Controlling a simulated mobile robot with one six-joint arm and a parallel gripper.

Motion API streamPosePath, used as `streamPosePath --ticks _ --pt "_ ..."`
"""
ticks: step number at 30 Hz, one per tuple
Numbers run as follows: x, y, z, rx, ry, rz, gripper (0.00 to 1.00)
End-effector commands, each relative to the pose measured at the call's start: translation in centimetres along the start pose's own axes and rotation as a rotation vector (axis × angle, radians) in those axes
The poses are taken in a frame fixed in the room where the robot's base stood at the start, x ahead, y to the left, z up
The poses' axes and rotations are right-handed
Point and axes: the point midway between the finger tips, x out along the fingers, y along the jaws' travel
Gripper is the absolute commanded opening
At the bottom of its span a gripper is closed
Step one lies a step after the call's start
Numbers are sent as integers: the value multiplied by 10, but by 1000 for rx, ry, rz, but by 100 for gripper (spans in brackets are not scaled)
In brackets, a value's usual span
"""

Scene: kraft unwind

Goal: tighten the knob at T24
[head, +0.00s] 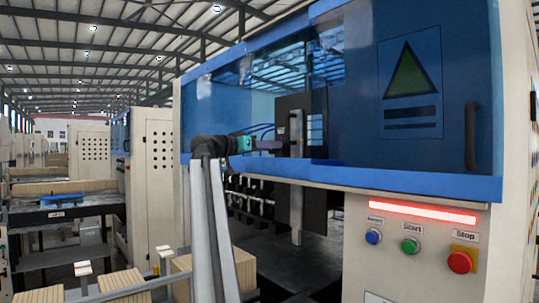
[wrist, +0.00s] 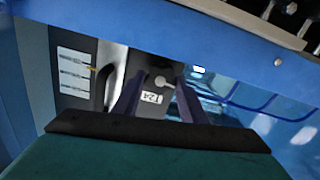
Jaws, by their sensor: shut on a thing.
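My gripper (head: 270,145) reaches in under the blue hood of the machine, its purple fingers against a dark upright panel (head: 315,140). In the wrist view, the two fingers of my gripper (wrist: 158,74) stand on either side of a small grey knob (wrist: 160,80), and the gripper is shut on it. The exact contact of the fingertips on the knob is hard to make out, and the knob is hidden in the head view.
The blue hood edge (wrist: 220,32) crosses close above the fingers in the wrist view. A dark handle (wrist: 105,75) stands left of them. A red light bar (head: 420,211), a green start button (head: 410,245) and a red stop button (head: 459,262) are at right.

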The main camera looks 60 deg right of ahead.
Motion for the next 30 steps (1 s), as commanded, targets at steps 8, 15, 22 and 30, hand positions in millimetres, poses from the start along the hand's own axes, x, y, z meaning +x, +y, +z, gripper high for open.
streamPosePath --ticks 8,15,22,30 --pt "0 0 4 124 -4 2 16" --pt "0 2 4 256 -5 3 16" --pt "-1 3 4 440 -6 4 16" --pt "-1 4 4 675 -6 4 16"
